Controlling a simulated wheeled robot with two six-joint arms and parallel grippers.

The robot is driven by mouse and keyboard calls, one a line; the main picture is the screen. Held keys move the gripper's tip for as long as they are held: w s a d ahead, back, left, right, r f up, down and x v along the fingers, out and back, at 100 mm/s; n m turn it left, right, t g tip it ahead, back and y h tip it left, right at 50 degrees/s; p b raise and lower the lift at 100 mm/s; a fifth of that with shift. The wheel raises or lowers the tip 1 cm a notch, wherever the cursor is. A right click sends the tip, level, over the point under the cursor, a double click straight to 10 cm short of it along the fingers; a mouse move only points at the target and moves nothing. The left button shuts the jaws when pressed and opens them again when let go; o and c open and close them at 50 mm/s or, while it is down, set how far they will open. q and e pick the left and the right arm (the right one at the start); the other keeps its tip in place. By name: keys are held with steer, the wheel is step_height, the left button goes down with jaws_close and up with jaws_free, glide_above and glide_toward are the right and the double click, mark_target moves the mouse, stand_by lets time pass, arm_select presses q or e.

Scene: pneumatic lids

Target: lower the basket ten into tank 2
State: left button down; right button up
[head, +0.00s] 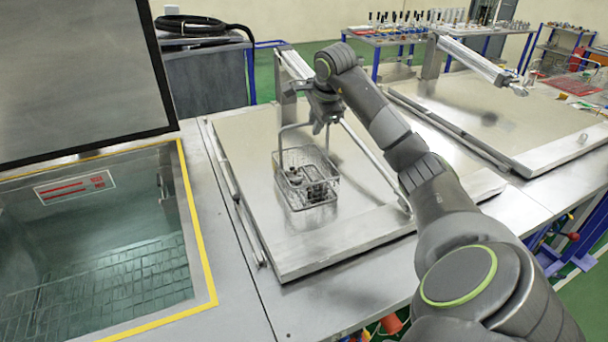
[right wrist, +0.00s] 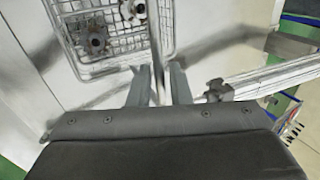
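The wire basket (head: 308,178) with a tall handle is over the closed middle lid. It holds several dark metal parts. In the right wrist view the basket (right wrist: 85,72) shows at the top, with gear-like parts inside. My right gripper (head: 322,125) is above it at the handle's top. In the wrist view its fingers (right wrist: 159,84) stand on either side of the handle bar (right wrist: 157,50), with narrow gaps showing. An open tank (head: 100,270) with liquid and a yellow-edged rim is at the left; I cannot read which number it bears. My left gripper is not in view.
The open tank's raised dark lid (head: 80,75) stands at upper left. The middle lid (head: 250,150) and right lid (head: 460,105) are closed, with pneumatic cylinders (head: 470,58) above. A bare steel strip (head: 225,240) lies between tank and middle lid.

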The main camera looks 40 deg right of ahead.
jaws_close()
steer(key=shift+w+r, duration=0.1)
steer(key=shift+r+p, duration=1.2)
steer(key=shift+r, duration=0.25)
steer(key=shift+a, duration=0.1)
